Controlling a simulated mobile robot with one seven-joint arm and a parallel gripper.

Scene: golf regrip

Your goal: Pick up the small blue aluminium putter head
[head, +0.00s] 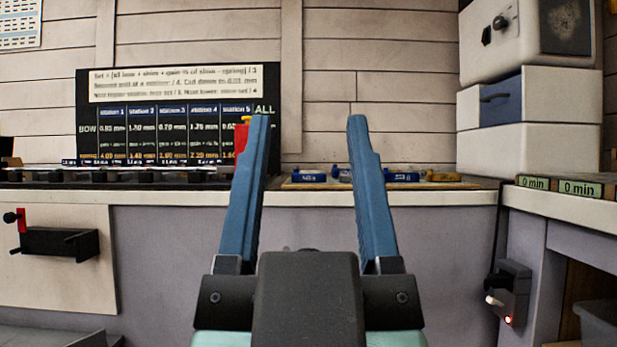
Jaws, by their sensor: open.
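Several small blue blocks lie on a tan board on the far counter: one at the left (308,176), one partly behind my right finger (342,172), and one to the right of that finger (402,177). They are putter-head-like, but too small to tell which is the aluminium one. A yellowish piece (443,176) lies to their right. My gripper (308,120) is open and empty. Its two blue fingers point forward and up, in front of the counter. In the picture the blue blocks show between and just right of the fingers.
The counter's front edge (440,198) runs across the view. A black board with a station table (170,120) stands at the back left, with a red item (241,136) partly behind my left finger. A cream machine (530,40) is at the right. A side bench carries "0 min" labels (580,188).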

